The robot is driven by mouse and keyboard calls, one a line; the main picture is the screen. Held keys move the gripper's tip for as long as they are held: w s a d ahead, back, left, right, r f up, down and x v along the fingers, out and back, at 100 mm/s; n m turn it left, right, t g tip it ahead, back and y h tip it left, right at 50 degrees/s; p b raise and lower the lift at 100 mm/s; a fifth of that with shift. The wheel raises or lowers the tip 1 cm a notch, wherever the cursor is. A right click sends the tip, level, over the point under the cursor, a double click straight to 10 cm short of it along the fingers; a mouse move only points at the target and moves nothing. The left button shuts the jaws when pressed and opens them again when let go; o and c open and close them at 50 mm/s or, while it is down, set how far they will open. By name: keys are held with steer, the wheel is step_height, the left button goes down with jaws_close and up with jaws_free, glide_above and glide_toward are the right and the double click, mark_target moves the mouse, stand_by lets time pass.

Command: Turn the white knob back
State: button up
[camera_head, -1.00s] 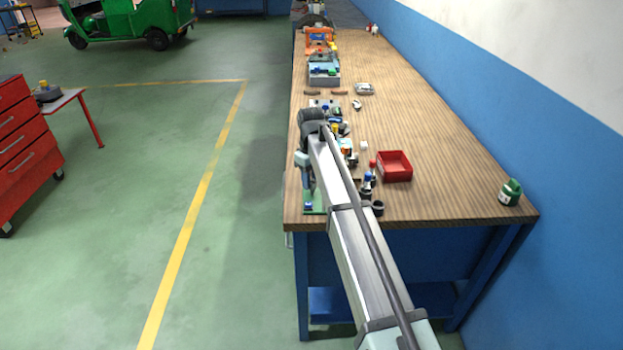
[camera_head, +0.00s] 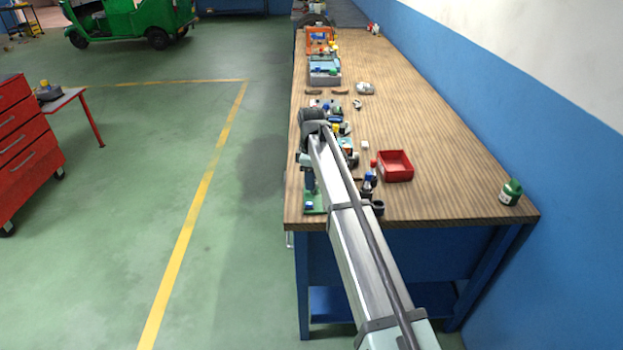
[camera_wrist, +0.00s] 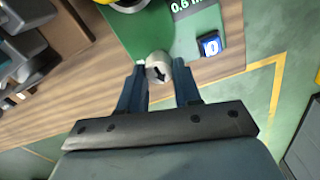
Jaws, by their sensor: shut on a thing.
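The white knob (camera_wrist: 158,68) shows in the wrist view as a short pale cylinder with a dark arrow on its face. It sits at the edge of a green panel (camera_wrist: 118,35). My gripper (camera_wrist: 160,80) is shut on the knob, with one dark blue finger on each side. In the head view the green panel (camera_head: 314,203) lies at the near left corner of the workbench. My arm hides the knob there. A blue block marked 0 (camera_wrist: 210,45) and a white "0.6 m" label (camera_wrist: 187,8) are on the panel.
A red tray (camera_head: 395,178) and a green-capped bottle (camera_head: 511,192) stand on the wooden workbench (camera_head: 440,150). Dark bottles (camera_head: 368,183) stand beside my arm. Several small parts crowd the bench's left side. The right of the bench is mostly clear.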

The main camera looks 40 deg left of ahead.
stand_by(0.4)
steer(key=o, duration=1.1)
steer(key=shift+c, duration=0.2)
step_height(320, 180, up, 14)
steer(key=shift+f, duration=0.1)
